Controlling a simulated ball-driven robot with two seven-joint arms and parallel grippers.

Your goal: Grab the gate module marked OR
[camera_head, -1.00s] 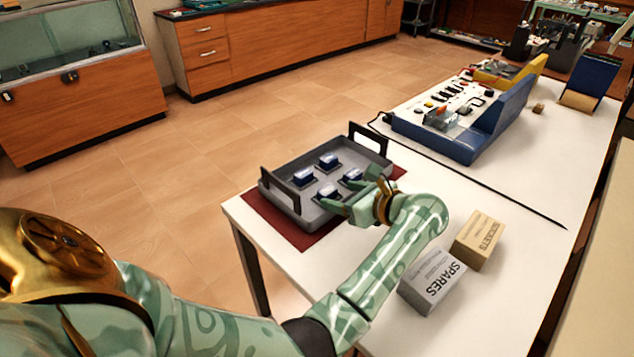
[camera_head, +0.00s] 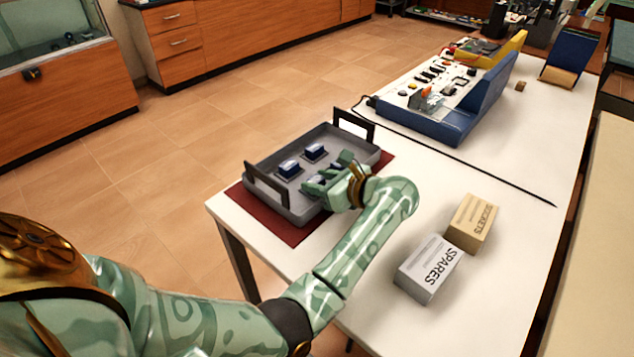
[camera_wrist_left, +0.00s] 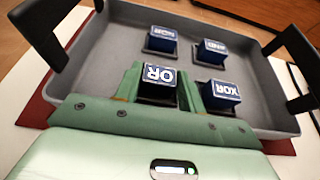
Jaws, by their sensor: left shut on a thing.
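The OR gate module (camera_wrist_left: 159,75), a dark blue block with a white-lettered label, stands between the fingers of my left gripper (camera_wrist_left: 160,90) in the wrist view. The gripper is shut on it, down inside the grey tray (camera_wrist_left: 282,95). In the head view my left gripper (camera_head: 328,182) covers part of the grey tray (camera_head: 338,147) and hides the OR module's label. The XOR module (camera_wrist_left: 221,96) sits just right of the fingers. Two more blue modules (camera_wrist_left: 160,41) (camera_wrist_left: 211,52) stand farther back in the tray. My right gripper is out of view.
The tray has raised dark handles (camera_head: 266,184) and rests on a red mat (camera_head: 270,216). A SPARES box (camera_head: 428,268) and a tan box (camera_head: 472,224) stand right of my arm.

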